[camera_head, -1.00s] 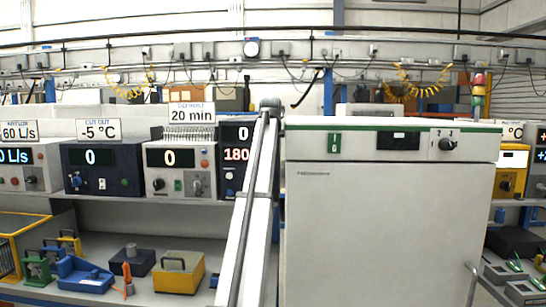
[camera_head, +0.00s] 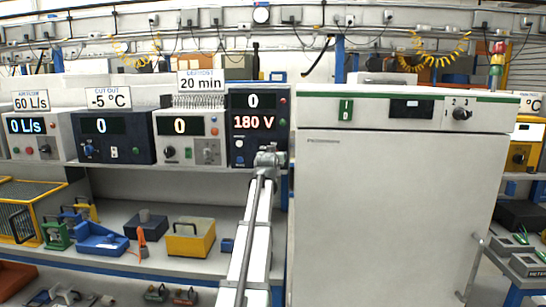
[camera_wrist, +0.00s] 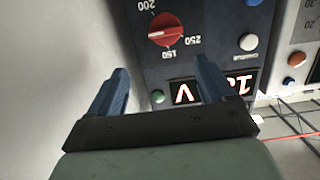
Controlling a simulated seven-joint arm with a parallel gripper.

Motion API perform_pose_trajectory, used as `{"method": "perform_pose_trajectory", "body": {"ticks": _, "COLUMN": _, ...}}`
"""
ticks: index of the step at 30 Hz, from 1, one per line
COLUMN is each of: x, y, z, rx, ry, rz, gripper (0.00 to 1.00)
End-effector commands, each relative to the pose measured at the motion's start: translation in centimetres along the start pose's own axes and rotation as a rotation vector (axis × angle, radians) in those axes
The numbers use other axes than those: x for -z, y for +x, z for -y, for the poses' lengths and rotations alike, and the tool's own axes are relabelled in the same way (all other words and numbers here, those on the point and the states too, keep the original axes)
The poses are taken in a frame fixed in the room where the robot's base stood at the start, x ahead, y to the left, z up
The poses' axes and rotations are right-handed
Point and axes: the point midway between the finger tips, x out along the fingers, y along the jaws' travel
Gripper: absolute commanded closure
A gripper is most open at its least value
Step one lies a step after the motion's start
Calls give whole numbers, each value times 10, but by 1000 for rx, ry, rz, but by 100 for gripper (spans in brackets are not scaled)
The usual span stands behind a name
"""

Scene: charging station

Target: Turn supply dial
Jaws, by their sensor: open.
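The dark blue supply unit (camera_head: 258,111) stands on the shelf left of the white cabinet, with a 0 display above a red 180 V display. In the wrist view its face (camera_wrist: 215,60) appears upside down. The red dial (camera_wrist: 168,29) there has a white pointer line and the marks 150, 200 and 250 around it. My gripper (camera_wrist: 163,82) is open and empty; its two blue fingers point toward the panel, with the dial beyond the tips and between them in the picture. In the head view my gripper (camera_head: 268,158) covers the lower right of the unit, and the dial cannot be made out.
The large white cabinet (camera_head: 395,200) stands close on the right. A grey unit with a 20 min label (camera_head: 190,137) stands directly left. A yellow box (camera_head: 190,240) and blue tray (camera_head: 100,240) lie on the lower shelf.

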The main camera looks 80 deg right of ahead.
Motion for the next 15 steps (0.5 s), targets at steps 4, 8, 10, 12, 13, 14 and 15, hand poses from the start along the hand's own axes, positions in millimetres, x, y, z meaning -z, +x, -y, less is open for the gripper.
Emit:
{"method": "perform_pose_trajectory", "body": {"ticks": 4, "x": -26, "y": -23, "z": 6, "rx": 8, "ry": -1, "rz": -92, "gripper": 16}}
{"method": "perform_pose_trajectory", "body": {"ticks": 8, "x": -33, "y": -29, "z": 9, "rx": 13, "ry": 0, "rz": -132, "gripper": 16}}
{"method": "perform_pose_trajectory", "body": {"ticks": 10, "x": -33, "y": -28, "z": 10, "rx": 13, "ry": 0, "rz": -141, "gripper": 16}}
{"method": "perform_pose_trajectory", "body": {"ticks": 12, "x": -32, "y": -25, "z": 10, "rx": 14, "ry": 0, "rz": -142, "gripper": 16}}
{"method": "perform_pose_trajectory", "body": {"ticks": 13, "x": -32, "y": -23, "z": 10, "rx": 14, "ry": 0, "rz": -142, "gripper": 16}}
{"method": "perform_pose_trajectory", "body": {"ticks": 14, "x": -31, "y": -21, "z": 10, "rx": 14, "ry": 0, "rz": -142, "gripper": 16}}
{"method": "perform_pose_trajectory", "body": {"ticks": 15, "x": -30, "y": -18, "z": 10, "rx": 14, "ry": 0, "rz": -142, "gripper": 16}}
